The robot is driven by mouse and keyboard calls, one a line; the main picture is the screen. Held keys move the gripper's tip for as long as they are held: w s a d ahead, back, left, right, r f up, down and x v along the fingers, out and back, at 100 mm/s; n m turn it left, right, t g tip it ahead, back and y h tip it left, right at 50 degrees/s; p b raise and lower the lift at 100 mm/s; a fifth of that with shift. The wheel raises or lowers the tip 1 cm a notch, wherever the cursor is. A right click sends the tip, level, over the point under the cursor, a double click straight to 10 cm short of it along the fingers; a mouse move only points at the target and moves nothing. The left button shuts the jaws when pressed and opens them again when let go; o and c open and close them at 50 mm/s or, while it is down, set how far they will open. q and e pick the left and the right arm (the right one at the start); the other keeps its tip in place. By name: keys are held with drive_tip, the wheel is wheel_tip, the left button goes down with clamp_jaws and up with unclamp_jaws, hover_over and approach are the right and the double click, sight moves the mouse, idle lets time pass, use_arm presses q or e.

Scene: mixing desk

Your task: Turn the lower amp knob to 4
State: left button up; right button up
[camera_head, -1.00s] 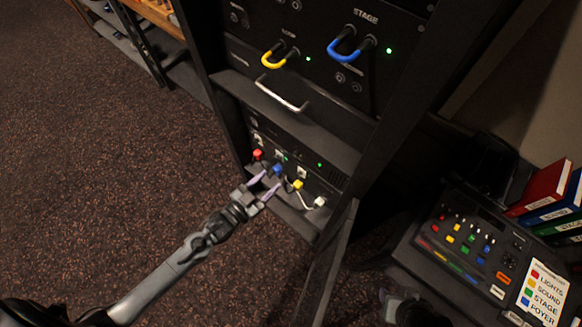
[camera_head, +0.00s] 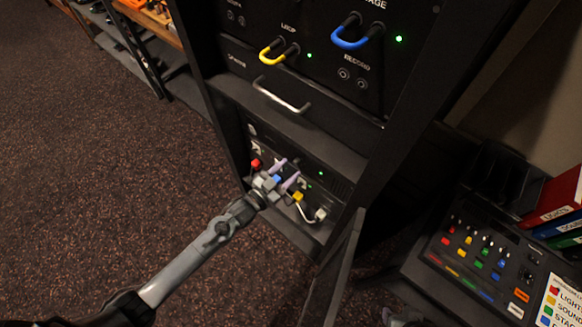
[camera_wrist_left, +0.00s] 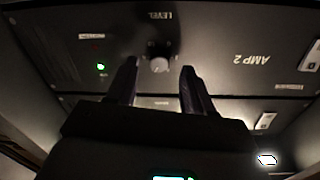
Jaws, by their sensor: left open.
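The lower amp is a dark panel marked AMP 2 (camera_wrist_left: 252,59), shown upside down in the left wrist view. I cannot read the knob's setting.
A metal handle (camera_head: 282,97) crosses the rack above. A mixing desk (camera_head: 470,262) stands at right. The carpet at left is clear.

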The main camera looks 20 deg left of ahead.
use_arm(q)
drive_tip(key=shift+x, duration=1.1)
drive_tip(key=shift+c, duration=0.2)
clamp_jaws()
